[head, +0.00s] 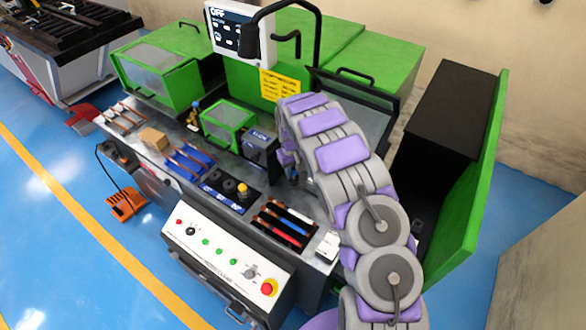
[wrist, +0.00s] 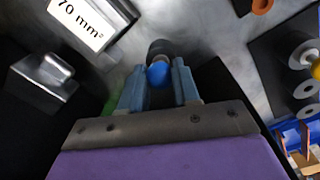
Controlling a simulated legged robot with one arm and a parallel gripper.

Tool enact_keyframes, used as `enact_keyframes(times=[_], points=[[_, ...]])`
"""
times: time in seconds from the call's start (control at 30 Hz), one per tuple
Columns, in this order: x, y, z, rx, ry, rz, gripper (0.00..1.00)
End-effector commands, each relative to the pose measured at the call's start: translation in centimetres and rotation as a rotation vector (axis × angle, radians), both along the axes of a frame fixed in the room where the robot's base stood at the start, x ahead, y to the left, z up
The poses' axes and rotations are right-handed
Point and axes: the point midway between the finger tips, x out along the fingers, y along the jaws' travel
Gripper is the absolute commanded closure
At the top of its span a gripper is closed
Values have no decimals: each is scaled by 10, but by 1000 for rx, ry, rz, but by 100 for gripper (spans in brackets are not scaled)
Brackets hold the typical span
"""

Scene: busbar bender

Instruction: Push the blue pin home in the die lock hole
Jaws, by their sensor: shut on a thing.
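My gripper (wrist: 159,82) shows in the wrist view with its two blue-grey fingers closed in on the blue pin. The pin's rounded blue end (wrist: 158,74) sits between the fingertips. A dark cylindrical part (wrist: 160,48) lies directly beyond it, against the grey metal surface. The die lock hole is not visible, and I cannot tell how deep the pin sits. In the head view my arm reaches down beside the dark block with a blue label (head: 260,148). My gripper is mostly hidden there behind the arm and the machine parts.
In the wrist view, a "70 mm²" plate (wrist: 82,22) and a metal block (wrist: 45,75) stand at left. Round discs (wrist: 305,88) are at right. In the head view, a green guard box (head: 228,122), tool tray (head: 285,225) and control panel (head: 225,250) surround the bench.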

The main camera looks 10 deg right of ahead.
Motion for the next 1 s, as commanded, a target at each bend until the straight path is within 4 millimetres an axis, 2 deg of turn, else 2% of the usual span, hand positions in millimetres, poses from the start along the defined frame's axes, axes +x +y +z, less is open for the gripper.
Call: enact_keyframes(times=[0.03, 0.07, 0.33, 0.67, 0.77, 1.0], points=[[0, 0, -2, 0, 2, 0, 100], [0, 0, -2, -1, 2, 0, 66], [0, 0, -1, 0, 0, 0, 40], [0, 0, 3, 0, -1, 0, 39], [1, 0, 15, 0, -4, 0, 39], [0, 3, 64, 0, -2, 1, 39]])
